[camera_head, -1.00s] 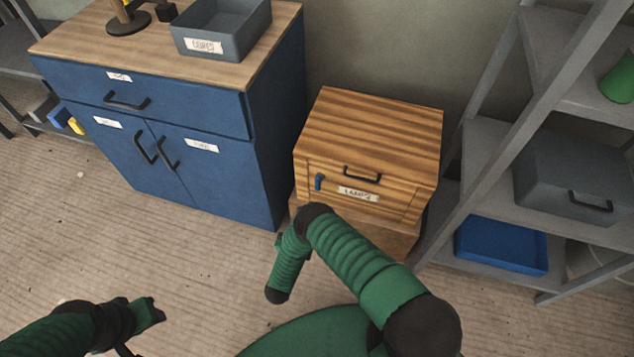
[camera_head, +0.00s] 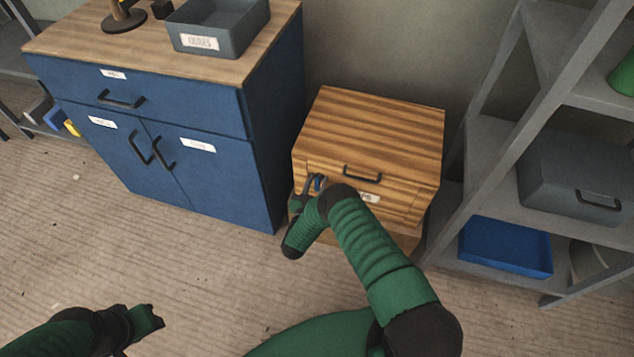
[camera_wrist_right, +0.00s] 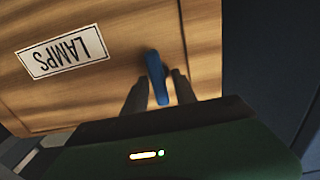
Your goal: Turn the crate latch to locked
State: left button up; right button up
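The wooden crate (camera_head: 370,125) stands right of the blue cabinet, with a black handle and a "LAMPS" label (camera_wrist_right: 62,53) on its front. Its blue latch (camera_wrist_right: 156,72) is on the front panel. In the head view the latch (camera_head: 319,184) is partly hidden by my right gripper (camera_head: 312,181). In the right wrist view the fingers of my right gripper (camera_wrist_right: 159,80) stand on either side of the latch, open; whether either touches it I cannot tell. My left gripper (camera_head: 152,318) is low at the left, away from the crate; its fingers are unclear.
The blue cabinet (camera_head: 180,165) stands close left of the crate, with a grey bin (camera_head: 225,35) on top. A grey shelf rack (camera_head: 490,125) at the right holds a blue tray (camera_head: 505,248) and a grey case (camera_head: 570,175). The floor in front is clear.

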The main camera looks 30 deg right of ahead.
grip_shut()
jog(key=m, duration=0.4)
jog(key=shift+s+f+p, duration=0.1)
jog(key=shift+s+p, duration=0.1)
jog(key=shift+p, duration=0.1)
jog(key=m, duration=0.3)
jog(key=shift+s+d+f+m, duration=0.1)
jog(key=shift+s+d+m, duration=0.1)
jog(key=shift+m, duration=0.1)
jog(key=m, duration=0.5)
jog(key=shift+s+d+f, duration=0.1)
jog(key=shift+s+f, duration=0.05)
jog(key=shift+f, duration=0.15)
jog(key=shift+f+m, duration=0.15)
jog(key=shift+m, duration=1.15)
jog(key=shift+f+m, duration=0.15)
jog(key=shift+m, duration=1.15)
jog(key=shift+s, duration=0.1)
